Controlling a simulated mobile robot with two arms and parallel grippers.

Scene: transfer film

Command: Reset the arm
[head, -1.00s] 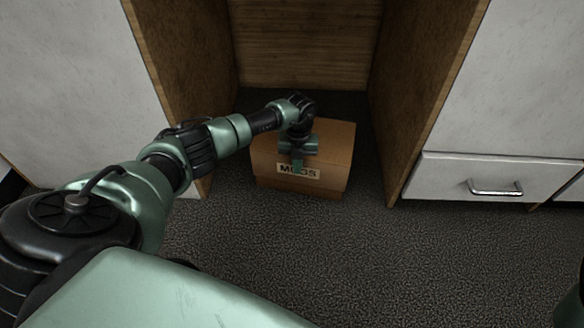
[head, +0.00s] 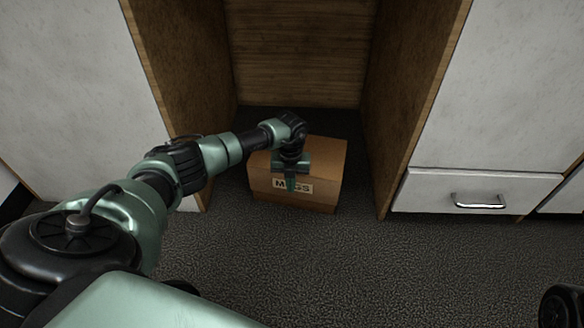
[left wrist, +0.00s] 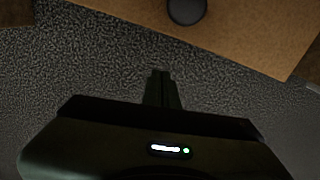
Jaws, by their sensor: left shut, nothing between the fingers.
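My left arm reaches in from the left in the head view. Its gripper (head: 291,184) hangs fingers-down in front of the labelled face of a brown cardboard box (head: 325,165). In the left wrist view the gripper's fingers (left wrist: 161,90) are together with nothing between them, seen over grey carpet. The box top (left wrist: 250,35) shows along the upper edge of that view, with a dark round thing (left wrist: 187,10) over it. The gripper hides part of the box's label, which starts with M. My right gripper is not in view.
The box stands on dark carpet (head: 330,260) at the mouth of a wooden alcove (head: 300,60). White cabinets flank it; the right one has a drawer with a metal handle (head: 477,201). The carpet in front of the box is clear.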

